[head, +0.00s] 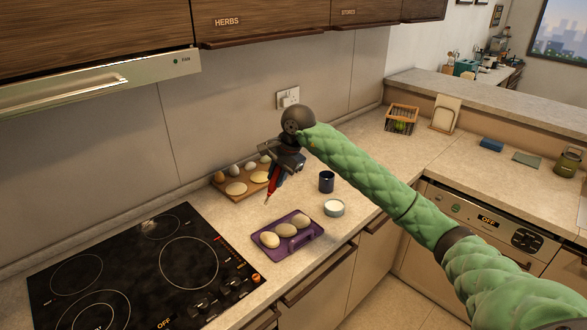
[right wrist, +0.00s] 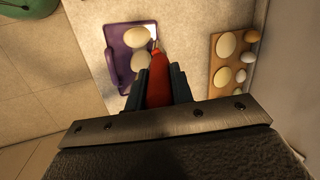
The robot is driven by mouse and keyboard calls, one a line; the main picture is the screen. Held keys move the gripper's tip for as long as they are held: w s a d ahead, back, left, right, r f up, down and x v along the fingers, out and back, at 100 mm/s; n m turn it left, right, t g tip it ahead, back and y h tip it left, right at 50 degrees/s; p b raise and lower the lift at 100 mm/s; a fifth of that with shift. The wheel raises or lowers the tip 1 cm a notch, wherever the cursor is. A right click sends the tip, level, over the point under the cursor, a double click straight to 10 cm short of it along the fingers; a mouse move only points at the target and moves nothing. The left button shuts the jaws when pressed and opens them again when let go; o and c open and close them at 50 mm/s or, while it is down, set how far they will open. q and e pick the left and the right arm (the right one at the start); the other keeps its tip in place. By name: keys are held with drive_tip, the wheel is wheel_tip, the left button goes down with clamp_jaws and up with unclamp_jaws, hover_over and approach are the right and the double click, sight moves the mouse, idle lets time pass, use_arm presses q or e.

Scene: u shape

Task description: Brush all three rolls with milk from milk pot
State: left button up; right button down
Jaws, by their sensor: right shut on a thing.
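My right gripper (head: 276,172) is shut on a red brush (head: 272,188), whose tip points down above the tray's back edge. The brush (right wrist: 158,82) also shows between the fingers in the right wrist view, its tip beside the rolls. A purple tray (head: 261,250) holds three pale rolls in a row: left (head: 270,240), middle (head: 286,230) and right (head: 301,222). Two rolls (right wrist: 138,36) show in the right wrist view; any third is hidden. A small round pot with white milk (head: 334,207) stands right of the tray. My left gripper is not in view.
A dark mug (head: 326,181) stands behind the milk pot. A wooden board (head: 226,196) with eggs and flat pale pieces lies near the wall. A black cooktop (head: 135,265) is left of the tray. Counter right of the pot is mostly clear.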

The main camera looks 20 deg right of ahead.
sight(275, 189)
drive_tip(key=shift+s+a+r, duration=0.15)
drive_tip(key=shift+a+r, duration=0.1)
drive_tip(key=shift+a, duration=0.2)
drive_tip(key=shift+f, duration=0.15)
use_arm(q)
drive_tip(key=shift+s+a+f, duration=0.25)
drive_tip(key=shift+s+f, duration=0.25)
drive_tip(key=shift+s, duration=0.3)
use_arm(e)
drive_tip(key=shift+f, duration=2.4)
